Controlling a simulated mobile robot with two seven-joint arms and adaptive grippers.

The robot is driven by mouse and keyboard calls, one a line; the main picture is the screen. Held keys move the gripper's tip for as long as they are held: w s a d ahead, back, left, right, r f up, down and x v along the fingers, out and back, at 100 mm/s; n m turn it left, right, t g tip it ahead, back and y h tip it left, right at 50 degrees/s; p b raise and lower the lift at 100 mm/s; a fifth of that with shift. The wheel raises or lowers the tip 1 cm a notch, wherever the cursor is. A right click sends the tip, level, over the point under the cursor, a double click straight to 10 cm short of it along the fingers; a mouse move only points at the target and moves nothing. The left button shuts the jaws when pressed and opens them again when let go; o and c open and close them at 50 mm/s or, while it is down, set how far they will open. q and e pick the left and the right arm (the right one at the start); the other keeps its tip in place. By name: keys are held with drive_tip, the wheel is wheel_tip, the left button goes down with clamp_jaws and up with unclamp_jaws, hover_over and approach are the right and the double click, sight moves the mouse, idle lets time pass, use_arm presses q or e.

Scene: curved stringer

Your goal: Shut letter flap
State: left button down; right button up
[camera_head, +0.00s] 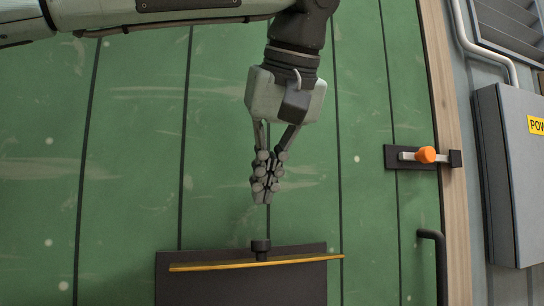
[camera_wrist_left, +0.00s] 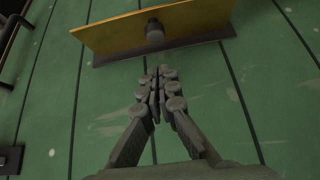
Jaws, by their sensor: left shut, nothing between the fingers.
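The letter flap (camera_head: 215,266) is a brass-yellow panel seen nearly edge-on, standing out from a dark plate (camera_head: 240,285) low on the green door. A dark knob (camera_head: 261,246) sits at the middle of the flap. In the left wrist view the yellow flap (camera_wrist_left: 195,22) shows its face, with the knob (camera_wrist_left: 154,32) on it. My left gripper (camera_head: 261,196) is shut and empty, pointing down just above the knob, with a visible gap. In the wrist view its fingertips (camera_wrist_left: 157,74) are together, short of the flap. My right gripper is not in view.
An orange-handled latch (camera_head: 425,155) is on the door's right side, with a dark pull handle (camera_head: 432,260) below it. A grey power box (camera_head: 512,170) is on the wall at far right. The door surface around the gripper is clear.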

sight(264, 243)
use_arm(q)
drive_tip(key=shift+s+f+b, duration=0.1)
drive_tip(key=shift+f+b, duration=0.3)
drive_tip(key=shift+f, duration=1.8)
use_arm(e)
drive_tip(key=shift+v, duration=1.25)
use_arm(q)
drive_tip(key=shift+f, duration=0.1)
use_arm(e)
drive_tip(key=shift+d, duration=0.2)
